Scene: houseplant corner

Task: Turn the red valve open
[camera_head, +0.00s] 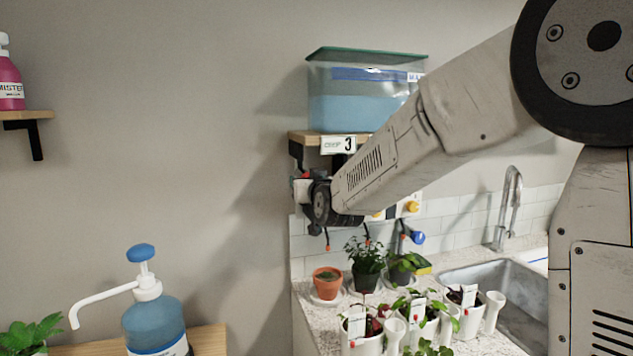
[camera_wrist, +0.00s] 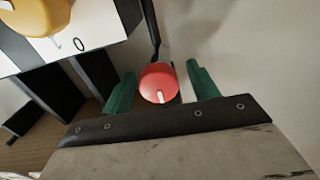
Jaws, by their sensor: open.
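The red valve (camera_wrist: 158,84) is a round knob with a short white mark on its face, seen in the wrist view. The mark runs from near its middle toward the lower edge of the picture. My gripper (camera_wrist: 160,72) is open, with one green finger on each side of the knob. A gap shows on both sides, so neither finger clearly touches it. In the head view, my arm's dark wrist (camera_head: 321,204) is under the shelf and hides most of the valve panel and the red knob.
A yellow knob (camera_wrist: 42,14) sits on a white panel (camera_wrist: 92,24) beside the red valve. The yellow knob also shows in the head view (camera_head: 412,207). Above is a shelf with a water tank (camera_head: 360,100). Potted plants (camera_head: 367,262) and a sink (camera_head: 505,285) are below.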

